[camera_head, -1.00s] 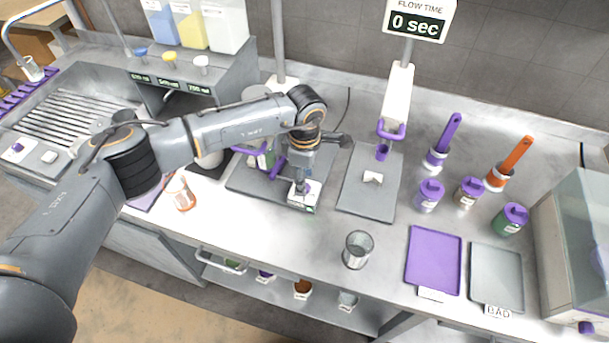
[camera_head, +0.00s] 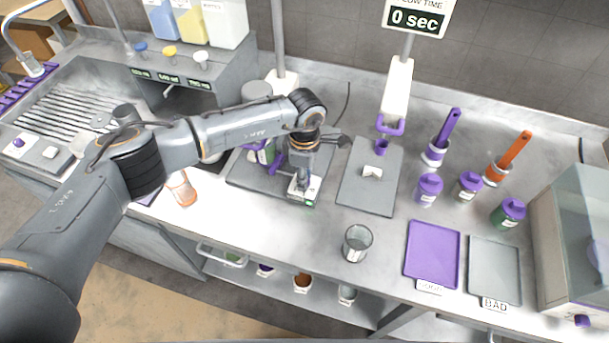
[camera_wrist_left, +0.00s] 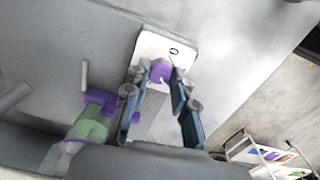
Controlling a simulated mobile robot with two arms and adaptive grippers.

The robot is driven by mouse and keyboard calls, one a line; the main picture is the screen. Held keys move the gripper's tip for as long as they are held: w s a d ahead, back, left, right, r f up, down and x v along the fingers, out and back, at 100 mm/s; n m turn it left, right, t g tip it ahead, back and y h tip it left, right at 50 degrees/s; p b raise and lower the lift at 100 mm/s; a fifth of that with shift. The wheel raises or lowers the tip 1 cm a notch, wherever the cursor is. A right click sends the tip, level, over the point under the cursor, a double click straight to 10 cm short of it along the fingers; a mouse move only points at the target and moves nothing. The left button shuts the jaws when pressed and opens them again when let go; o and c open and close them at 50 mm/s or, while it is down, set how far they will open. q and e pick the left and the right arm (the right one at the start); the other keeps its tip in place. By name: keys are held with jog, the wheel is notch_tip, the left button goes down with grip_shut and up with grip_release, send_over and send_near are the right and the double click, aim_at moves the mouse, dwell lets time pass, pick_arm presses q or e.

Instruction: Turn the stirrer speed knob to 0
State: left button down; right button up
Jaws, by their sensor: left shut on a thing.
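The stirrer (camera_head: 245,180) has a grey base plate with a white control panel (camera_wrist_left: 150,46) at its front right corner, marked "0" near its edge. The purple speed knob (camera_wrist_left: 160,71) sits on this panel. My left gripper (camera_head: 301,188) reaches down to the panel from above. In the left wrist view its fingers (camera_wrist_left: 158,80) are on either side of the knob, shut on it. In the head view the gripper hides most of the knob. The knob's exact angle is hard to read. My right gripper is not in view.
A green-filled vessel with purple parts (camera_head: 264,153) stands on the stirrer, close to the gripper. A grey plate with a stand (camera_head: 368,195) is to the right.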

pick_arm(q)
jog(key=shift+f+n+b, duration=0.25)
jog(key=shift+n+b, duration=0.65)
jog(key=shift+b, duration=0.25)
jog(key=n+b, duration=0.8)
jog(key=shift+n+b, duration=0.9)
jog(key=shift+n, duration=0.1)
jog(key=n+b, duration=0.5)
jog(key=n, duration=0.1)
jog(key=n+b, duration=0.2)
jog(key=n, duration=0.1)
jog(key=shift+n, duration=0.3)
jog(key=shift+r+n+b, duration=0.15)
jog(key=shift+n+b, duration=0.65)
jog(key=shift+n, duration=0.4)
